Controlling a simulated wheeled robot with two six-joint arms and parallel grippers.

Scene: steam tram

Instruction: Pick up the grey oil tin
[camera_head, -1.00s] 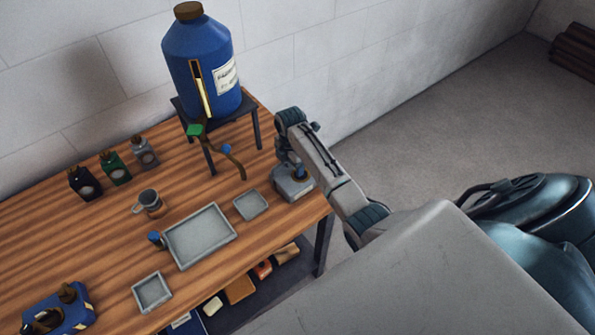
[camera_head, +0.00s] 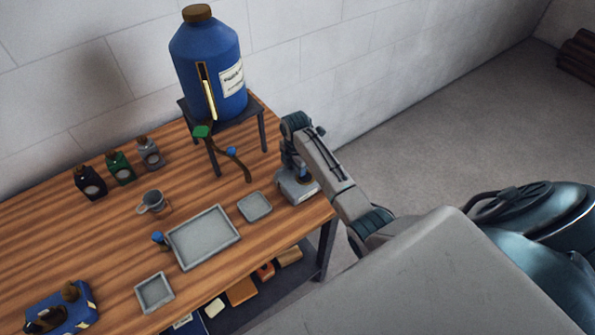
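The grey oil tin (camera_head: 150,153) stands upright with a brown stopper at the back left of the wooden table. It is the rightmost of a row with a green tin (camera_head: 120,168) and a black tin (camera_head: 90,182). My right arm comes in from the right, and its wrist hangs over the table's right end, well away from the grey tin. The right gripper (camera_head: 290,163) is small and partly hidden there, close to a grey block with a blue knob (camera_head: 297,188); I cannot tell whether it touches it. My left gripper is out of view.
A big blue canister (camera_head: 208,65) stands on a dark stand (camera_head: 188,112) between the tins and my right arm. A grey mug (camera_head: 153,202), a large tray (camera_head: 203,238), small trays (camera_head: 255,207) and a blue caddy (camera_head: 62,308) lie nearer. Bare wood surrounds the tins' front.

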